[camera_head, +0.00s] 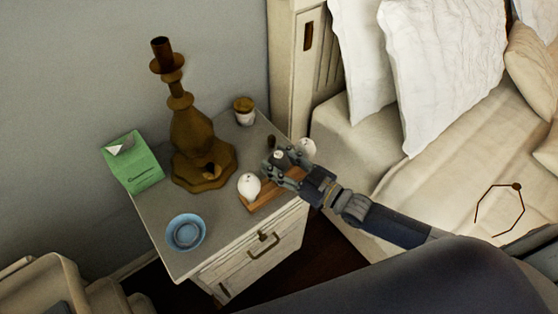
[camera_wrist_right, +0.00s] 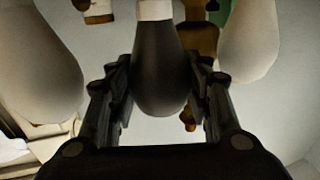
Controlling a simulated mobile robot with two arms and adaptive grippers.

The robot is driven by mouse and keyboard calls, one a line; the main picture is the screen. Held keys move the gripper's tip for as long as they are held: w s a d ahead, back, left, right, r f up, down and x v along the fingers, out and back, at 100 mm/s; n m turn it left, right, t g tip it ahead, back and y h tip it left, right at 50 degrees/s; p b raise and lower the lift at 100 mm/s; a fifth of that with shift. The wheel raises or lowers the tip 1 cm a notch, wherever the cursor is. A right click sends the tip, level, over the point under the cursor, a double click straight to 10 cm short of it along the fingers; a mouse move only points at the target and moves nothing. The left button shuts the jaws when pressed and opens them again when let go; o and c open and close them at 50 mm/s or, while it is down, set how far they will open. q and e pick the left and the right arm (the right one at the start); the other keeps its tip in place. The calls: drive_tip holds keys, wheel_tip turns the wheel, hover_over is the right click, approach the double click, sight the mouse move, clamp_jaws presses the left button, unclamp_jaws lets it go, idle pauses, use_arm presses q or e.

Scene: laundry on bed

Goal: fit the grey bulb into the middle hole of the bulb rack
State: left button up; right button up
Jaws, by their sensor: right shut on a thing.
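My right gripper (camera_head: 275,159) is over the right side of the nightstand, above the wooden bulb rack (camera_head: 263,200). It is shut on the grey bulb (camera_wrist_right: 159,70), which sits between the two fingers in the right wrist view, with its white cap at the top of the picture. A white bulb (camera_head: 249,186) stands at the near end of the rack, and another white bulb (camera_head: 308,147) shows beyond the gripper. The gripper covers the middle of the rack, so the middle hole is hidden. I cannot tell whether the grey bulb touches the rack. My left gripper is not in view.
The nightstand (camera_head: 217,226) also holds a blue bowl (camera_head: 186,233), a tall brown candlestick (camera_head: 193,132), a green carton (camera_head: 133,163) and a lidded jar (camera_head: 244,110). The bed (camera_head: 440,170) is to the right. Some bare top lies between bowl and rack.

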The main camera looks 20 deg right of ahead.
drive_tip(key=shift+f+b, duration=0.6)
drive_tip(key=shift+f, duration=0.15)
idle(0.7)
drive_tip(key=o, duration=1.1)
drive_tip(key=v, duration=1.2)
drive_tip(key=d+f+m+g+h, duration=0.1)
drive_tip(key=d+f+h, duration=0.2)
drive_tip(key=f, duration=0.5)
drive_tip(key=d+f+m+g+h, duration=0.1)
drive_tip(key=d+f+h, duration=0.15)
drive_tip(key=f, duration=0.45)
drive_tip(key=s+d+f+m+g+h, duration=0.15)
drive_tip(key=s+f, duration=0.25)
drive_tip(key=f, duration=0.4)
drive_tip(key=s+d+f+g+h, duration=0.2)
drive_tip(key=s+f, duration=0.3)
drive_tip(key=f, duration=0.4)
drive_tip(key=s+a+f+g, duration=0.2)
drive_tip(key=s+f, duration=0.2)
drive_tip(key=s, duration=0.4)
drive_tip(key=s+a+f+g+h, duration=0.1)
drive_tip(key=s+a+f+g, duration=0.2)
drive_tip(key=s+f, duration=0.2)
drive_tip(key=s+a+f+m+g, duration=0.1)
drive_tip(key=s+f, duration=0.4)
drive_tip(key=s, duration=0.6)
drive_tip(key=shift+s+a+g, duration=0.15)
drive_tip(key=shift+a+g, duration=0.55)
drive_tip(key=shift+g, duration=0.45)
